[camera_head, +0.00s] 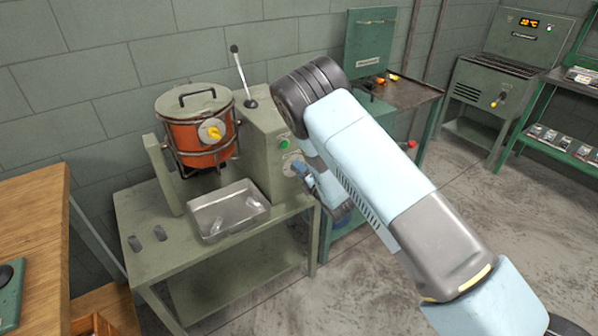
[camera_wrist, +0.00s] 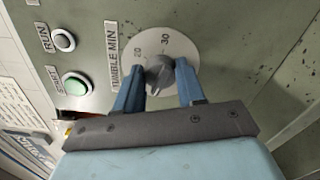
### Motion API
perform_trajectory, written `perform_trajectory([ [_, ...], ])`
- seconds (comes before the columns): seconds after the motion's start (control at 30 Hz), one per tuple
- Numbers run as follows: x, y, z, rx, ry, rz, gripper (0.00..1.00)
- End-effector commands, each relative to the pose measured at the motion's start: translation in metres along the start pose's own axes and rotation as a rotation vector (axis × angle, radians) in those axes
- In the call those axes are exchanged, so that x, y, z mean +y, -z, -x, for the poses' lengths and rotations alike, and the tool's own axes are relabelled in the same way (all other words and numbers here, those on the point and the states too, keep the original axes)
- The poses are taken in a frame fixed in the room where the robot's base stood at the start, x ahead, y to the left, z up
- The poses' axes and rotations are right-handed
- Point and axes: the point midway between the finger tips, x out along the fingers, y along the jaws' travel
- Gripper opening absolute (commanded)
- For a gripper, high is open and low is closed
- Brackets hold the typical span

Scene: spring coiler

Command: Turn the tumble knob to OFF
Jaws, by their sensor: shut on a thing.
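The tumble knob (camera_wrist: 159,72) is a grey knob on a round pale dial plate (camera_wrist: 178,45) marked "TUMBLE MIN". The numbers 20 and 30 show on the dial, and the rest of it is hidden by my fingers. My gripper (camera_wrist: 160,82) has its two blue fingers on either side of the knob and is shut on it. In the head view my gripper (camera_head: 304,172) is at the right face of the grey-green machine housing (camera_head: 262,135), mostly hidden by my arm. I cannot tell exactly where the knob points.
A green START button (camera_wrist: 76,85) and a RUN lamp (camera_wrist: 64,41) sit left of the dial. An orange drum (camera_head: 200,140) and a metal tray (camera_head: 228,210) are on the machine's stand.

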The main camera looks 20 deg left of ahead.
Motion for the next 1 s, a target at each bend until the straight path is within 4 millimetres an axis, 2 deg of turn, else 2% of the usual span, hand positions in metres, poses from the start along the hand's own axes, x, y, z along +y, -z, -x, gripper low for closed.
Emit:
perform_trajectory([
  [0.03,-0.0047,0.0027,0.0028,0.005,0.012,0.032,0.09],
  [0.4,-0.0054,0.0039,0.0031,0.007,0.013,0.189,0.09],
  [0.97,-0.0062,0.0041,0.0033,0.008,0.016,0.214,0.08],
  [1.0,-0.0062,0.0041,0.0033,0.008,0.016,0.214,0.42],
])
